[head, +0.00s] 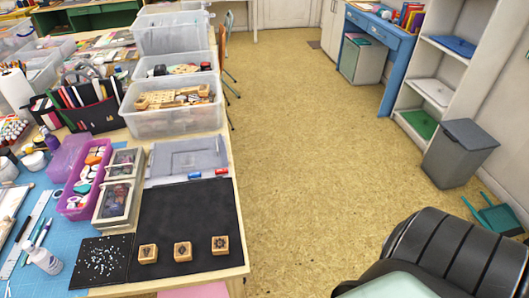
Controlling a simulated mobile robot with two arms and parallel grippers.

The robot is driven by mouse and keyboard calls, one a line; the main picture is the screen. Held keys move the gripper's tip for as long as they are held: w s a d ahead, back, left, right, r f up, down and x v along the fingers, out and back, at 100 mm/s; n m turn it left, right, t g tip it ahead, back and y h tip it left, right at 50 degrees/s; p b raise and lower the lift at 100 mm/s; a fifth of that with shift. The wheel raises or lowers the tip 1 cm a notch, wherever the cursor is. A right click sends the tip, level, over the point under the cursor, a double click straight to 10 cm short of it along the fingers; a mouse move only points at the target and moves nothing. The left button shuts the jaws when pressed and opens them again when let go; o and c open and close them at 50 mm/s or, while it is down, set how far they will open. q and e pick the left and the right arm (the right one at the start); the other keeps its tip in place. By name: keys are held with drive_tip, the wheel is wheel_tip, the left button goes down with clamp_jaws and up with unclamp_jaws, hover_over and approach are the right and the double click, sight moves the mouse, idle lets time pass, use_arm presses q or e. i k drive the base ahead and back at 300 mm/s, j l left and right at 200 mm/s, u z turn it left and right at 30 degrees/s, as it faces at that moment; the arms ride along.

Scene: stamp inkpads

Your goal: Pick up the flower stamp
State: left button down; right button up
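Three small wooden block stamps with dark designs on top sit in a row on a black mat (190,210) near the front edge of the table. They are the left stamp (147,254), the middle stamp (182,251) and the right stamp (220,245). The designs are too small to tell which one is the flower. The stamps stand apart from each other. Neither of my grippers is in view.
A speckled black square (100,262) lies left of the stamps. A purple tray (75,205), framed boxes (115,205) and a clear bin of wooden pieces (172,122) stand further back. Floor (310,150) right of the table is open. A grey bin (458,152) stands at right.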

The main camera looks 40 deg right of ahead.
sight(220, 244)
drive_tip(key=z, duration=0.7)
drive_tip(key=i+j+z, duration=0.15)
drive_tip(key=j+z, duration=0.15)
drive_tip(key=j, duration=0.2)
drive_tip(key=i+j+z, duration=0.1)
drive_tip(key=j+z, duration=0.2)
drive_tip(key=j, duration=0.2)
drive_tip(key=j+z, duration=0.35)
drive_tip(key=j, duration=0.2)
